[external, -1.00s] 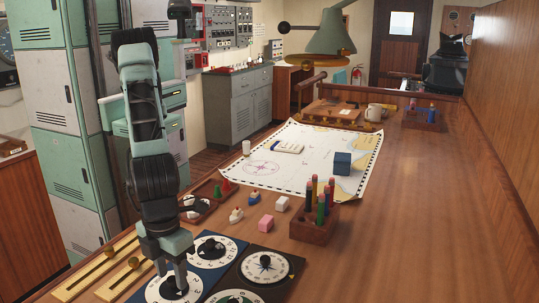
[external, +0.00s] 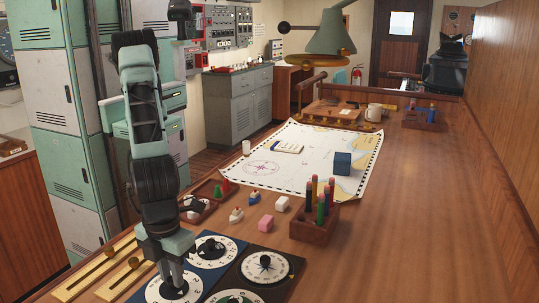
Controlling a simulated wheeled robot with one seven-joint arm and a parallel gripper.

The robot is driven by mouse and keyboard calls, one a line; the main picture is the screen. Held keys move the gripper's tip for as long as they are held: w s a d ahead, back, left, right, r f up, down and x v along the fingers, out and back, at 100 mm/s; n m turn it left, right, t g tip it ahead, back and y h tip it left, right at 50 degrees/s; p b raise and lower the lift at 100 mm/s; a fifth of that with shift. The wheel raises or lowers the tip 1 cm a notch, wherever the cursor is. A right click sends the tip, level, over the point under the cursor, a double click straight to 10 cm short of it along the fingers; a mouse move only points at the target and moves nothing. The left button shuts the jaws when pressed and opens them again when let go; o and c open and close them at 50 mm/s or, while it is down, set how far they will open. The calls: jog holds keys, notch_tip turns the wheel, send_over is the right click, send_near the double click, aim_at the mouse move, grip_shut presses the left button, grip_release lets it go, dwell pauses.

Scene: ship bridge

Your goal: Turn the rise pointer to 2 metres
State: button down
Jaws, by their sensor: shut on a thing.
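My gripper (external: 173,284) points down at the white-faced dial (external: 193,291) at the near left of the desk. It is shut on the dark pointer knob at that dial's middle. The fingers hide most of the knob, and I cannot read where it points. The dial's lettering is too small to read, so I cannot confirm from it that this is the rise dial.
Close by are a dial with a dark knob (external: 211,248), a dial with a compass-like face (external: 264,267) and a green-faced dial (external: 238,298). Brass sliders (external: 133,263) lie left. A wooden pencil holder (external: 313,231) and a chart (external: 265,182) lie beyond.

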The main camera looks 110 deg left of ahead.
jog(key=n+b, duration=0.1)
jog(key=n, duration=0.2)
jog(key=shift+b, duration=0.3)
jog(key=n+b, duration=0.1)
jog(key=n, duration=0.3)
jog(key=n+b, duration=0.1)
jog(key=n, duration=0.2)
jog(key=shift+n, duration=2.2)
jog(key=c, duration=1.3)
grip_release()
jog(key=shift+o, duration=0.2)
jog(key=shift+r+b, duration=0.15)
jog(key=shift+b, duration=0.15)
notch_tip(320, 180, up, 17)
jog(key=b, duration=0.3)
